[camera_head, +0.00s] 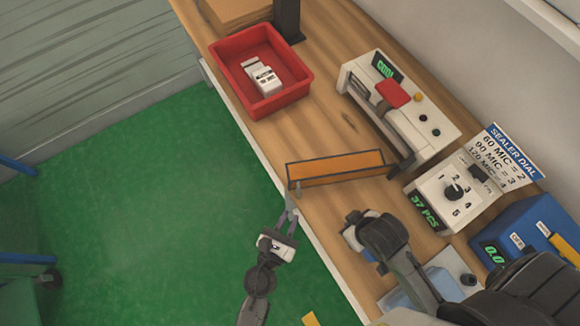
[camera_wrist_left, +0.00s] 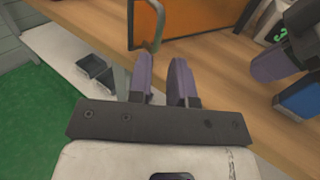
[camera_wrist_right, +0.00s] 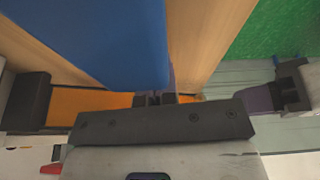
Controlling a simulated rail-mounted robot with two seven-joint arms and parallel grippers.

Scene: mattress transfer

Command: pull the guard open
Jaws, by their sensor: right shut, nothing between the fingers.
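The guard (camera_head: 336,168) is an orange panel with a dark frame. It stands across the bench in front of the white sealer (camera_head: 425,122). A small grey-green handle (camera_head: 297,189) is at its left end; in the left wrist view the handle (camera_wrist_left: 153,30) is just beyond the fingertips. My left gripper (camera_head: 291,214) is open at the bench's front edge, close below the handle and not closed on it.
A red tray (camera_head: 297,98) with white packets stands at the upper left of the bench (camera_head: 335,118). To the right are a dial box (camera_head: 430,205), a sign (camera_head: 505,160) and a blue box with a display (camera_head: 530,222). Green floor (camera_head: 140,200) lies in front.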

